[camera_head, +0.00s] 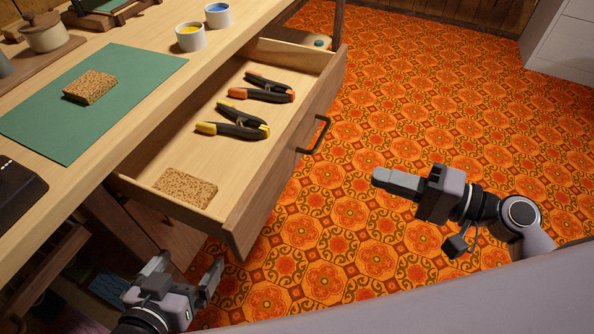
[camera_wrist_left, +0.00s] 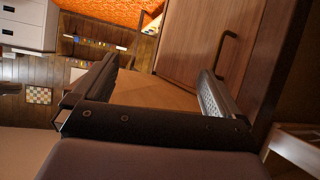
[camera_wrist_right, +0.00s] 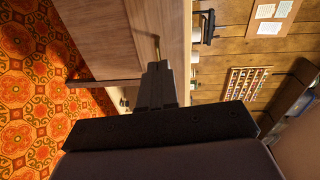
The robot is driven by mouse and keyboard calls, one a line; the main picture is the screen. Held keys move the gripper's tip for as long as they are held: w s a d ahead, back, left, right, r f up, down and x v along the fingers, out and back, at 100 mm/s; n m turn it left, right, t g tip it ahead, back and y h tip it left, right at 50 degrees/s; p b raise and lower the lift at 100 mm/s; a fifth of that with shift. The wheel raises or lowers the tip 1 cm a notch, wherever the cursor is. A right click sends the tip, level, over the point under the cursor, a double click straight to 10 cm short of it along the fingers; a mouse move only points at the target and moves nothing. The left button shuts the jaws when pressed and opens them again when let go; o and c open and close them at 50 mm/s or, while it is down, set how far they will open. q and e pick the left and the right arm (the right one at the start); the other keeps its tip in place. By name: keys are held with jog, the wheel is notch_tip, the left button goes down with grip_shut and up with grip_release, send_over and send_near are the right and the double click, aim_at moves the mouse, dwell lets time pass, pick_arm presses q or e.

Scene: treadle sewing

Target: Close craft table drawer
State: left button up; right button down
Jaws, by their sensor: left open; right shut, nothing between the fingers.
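The craft table drawer (camera_head: 262,188) is pulled out and open in the head view, with a dark bar handle (camera_head: 318,136) on its wooden front. Inside lie two spring clamps (camera_head: 234,123), one with yellow tips and one with orange, and a cork block (camera_head: 186,187). My right gripper (camera_head: 376,177) is shut and empty, to the right of the drawer front and apart from the handle. My left gripper (camera_head: 187,270) is open and empty, below the drawer's near end. The wrist views show each gripper's fingers close up.
The craft table top (camera_head: 130,40) holds a green mat (camera_head: 120,115) with another cork block (camera_head: 90,87), and yellow and blue paint cups (camera_head: 191,37). Patterned orange floor (camera_head: 430,90) lies clear right of the drawer. A white cabinet (camera_head: 565,45) stands at the far right.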

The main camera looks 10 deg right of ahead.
jog(key=y, duration=0.1)
send_near(290, 146)
jog(key=x, duration=0.6)
jog(key=shift+w+a+f, duration=0.1)
jog(key=shift+w+a, duration=0.2)
jog(key=shift+a, duration=0.1)
